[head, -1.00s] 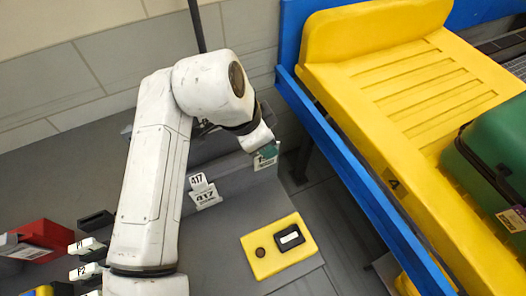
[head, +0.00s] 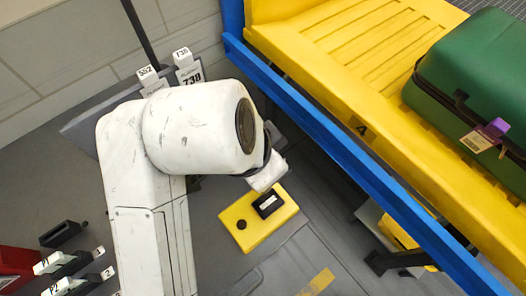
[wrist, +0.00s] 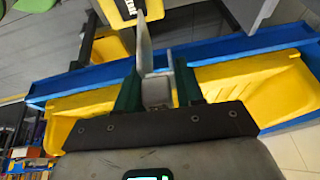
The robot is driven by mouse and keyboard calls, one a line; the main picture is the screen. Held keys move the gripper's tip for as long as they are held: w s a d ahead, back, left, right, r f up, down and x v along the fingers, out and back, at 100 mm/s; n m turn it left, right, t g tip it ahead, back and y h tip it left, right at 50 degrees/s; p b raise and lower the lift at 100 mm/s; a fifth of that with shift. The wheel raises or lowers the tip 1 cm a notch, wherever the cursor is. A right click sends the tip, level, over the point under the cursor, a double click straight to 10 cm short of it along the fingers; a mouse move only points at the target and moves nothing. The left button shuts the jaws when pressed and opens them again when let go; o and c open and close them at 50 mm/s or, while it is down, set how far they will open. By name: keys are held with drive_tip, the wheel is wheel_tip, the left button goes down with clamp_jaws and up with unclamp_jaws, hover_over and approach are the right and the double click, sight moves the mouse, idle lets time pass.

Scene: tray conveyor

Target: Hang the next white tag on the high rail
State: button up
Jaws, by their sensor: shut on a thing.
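My gripper (wrist: 158,88) has its dark green fingers shut on a pale tag (wrist: 144,50), seen nearly edge-on in the wrist view. In the head view my arm hides the fingers and the held tag. Two white tags marked 552 (head: 153,84) and 738 (head: 189,74) stand at the back, by a dark grey panel, behind my arm. Small white labels on these tags' spots carry the same numbers. I cannot make out a separate high rail there.
A yellow control box (head: 238,232) sits on the grey bench. A blue-edged conveyor (head: 345,160) carries a yellow tray (head: 330,62) and a green suitcase (head: 470,75) with a purple-clipped tag. Black holders (head: 65,234) and a red box (head: 15,262) are at lower left.

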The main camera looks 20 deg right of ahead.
drive_tip(key=shift+r, duration=0.1)
drive_tip(key=shift+r+p, duration=2.15)
drive_tip(key=shift+r, duration=1.05)
